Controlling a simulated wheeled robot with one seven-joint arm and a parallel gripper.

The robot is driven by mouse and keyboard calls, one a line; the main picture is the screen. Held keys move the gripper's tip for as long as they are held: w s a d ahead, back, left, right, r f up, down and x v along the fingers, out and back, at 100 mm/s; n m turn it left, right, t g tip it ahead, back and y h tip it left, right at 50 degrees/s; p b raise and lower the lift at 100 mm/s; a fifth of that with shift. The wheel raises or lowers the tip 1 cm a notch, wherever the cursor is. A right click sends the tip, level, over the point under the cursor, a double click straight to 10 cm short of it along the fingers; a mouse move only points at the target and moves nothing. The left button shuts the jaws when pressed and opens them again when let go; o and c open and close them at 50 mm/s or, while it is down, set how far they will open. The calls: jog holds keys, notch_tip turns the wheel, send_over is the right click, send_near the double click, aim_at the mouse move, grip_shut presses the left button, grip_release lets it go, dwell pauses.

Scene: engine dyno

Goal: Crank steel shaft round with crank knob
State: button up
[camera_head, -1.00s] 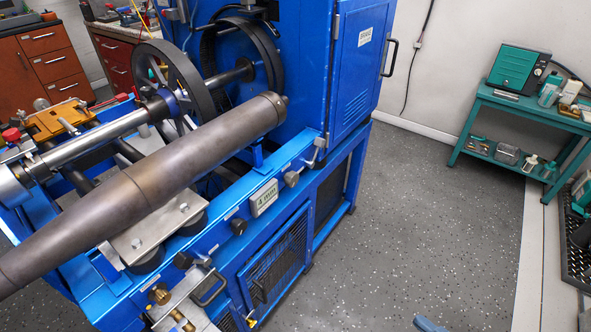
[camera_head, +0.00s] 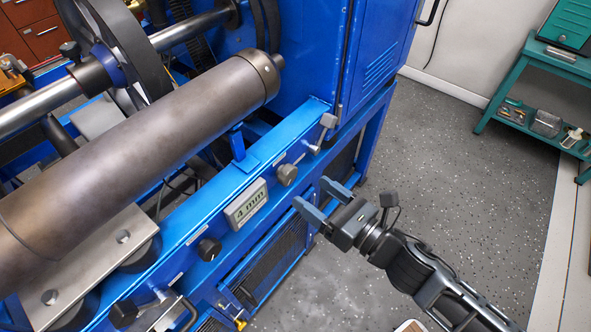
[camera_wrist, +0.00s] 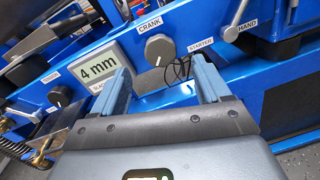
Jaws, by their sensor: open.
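The crank knob (camera_wrist: 159,50) is a round grey dial with a pointer mark, below a CRANK label in the wrist view. In the head view the knob (camera_head: 287,174) sits on the blue front rail, right of the display. A bright steel shaft (camera_head: 40,103) runs through the dark flywheel at upper left. My gripper (camera_head: 312,193) is open and empty in front of the rail, close to the knob. In the wrist view its fingers (camera_wrist: 160,70) point toward the knob, one on each side of it in the picture. I cannot tell whether they touch it.
A 4 mm display (camera_head: 246,204) is left of the knob, with another dark knob (camera_head: 209,248) farther left. A lever (camera_wrist: 232,33) by the HAND label is to the right. A large brown cylinder (camera_head: 150,150) lies above the rail. Open floor (camera_head: 470,170) is at right.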

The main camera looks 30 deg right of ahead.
aim_at(291, 177)
jog(key=shift+p+x, duration=0.55)
jog(key=shift+x, duration=2.65)
jog(key=shift+c, duration=0.3)
jog(key=c, duration=1)
